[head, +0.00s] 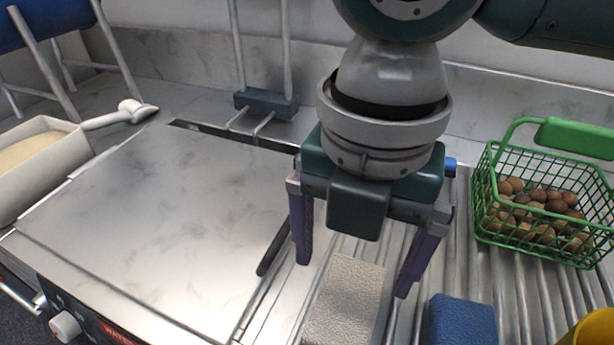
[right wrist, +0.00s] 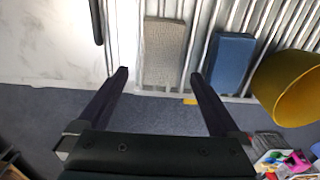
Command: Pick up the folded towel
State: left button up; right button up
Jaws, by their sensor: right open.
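The folded towel (head: 343,305) looks like a beige, rough-textured block lying on the ribbed metal rack. It also shows in the right wrist view (right wrist: 164,52), where it lies just beyond the gap between my fingertips. My right gripper (head: 352,278) points down, open and empty, with its two purple fingers above the towel, one toward each side. In the right wrist view the right gripper (right wrist: 159,73) shows dark fingers spread wider than the towel. I cannot tell the exact height between fingertips and towel. My left gripper is not in view.
A blue block (head: 461,320) lies right of the towel. A green wire basket (head: 488,215) of chestnuts stands at the right, a yellow container (head: 595,330) at the lower right. A flat metal lid (head: 160,215) is at left, with a dark handle bar (head: 272,252) beside the rack.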

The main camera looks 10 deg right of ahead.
aim_at(349, 299)
notch_tip(349, 299, down, 2)
jog(key=f, duration=0.5)
jog(key=shift+w+d+f+b, duration=0.15)
jog(key=shift+d+b, duration=0.1)
jog(key=shift+b, duration=0.05)
jog(key=shift+c, duration=0.2)
jog(key=c, duration=1.3)
notch_tip(349, 299, up, 20)
jog(key=shift+r+p, duration=0.1)
jog(key=shift+p, duration=1.1)
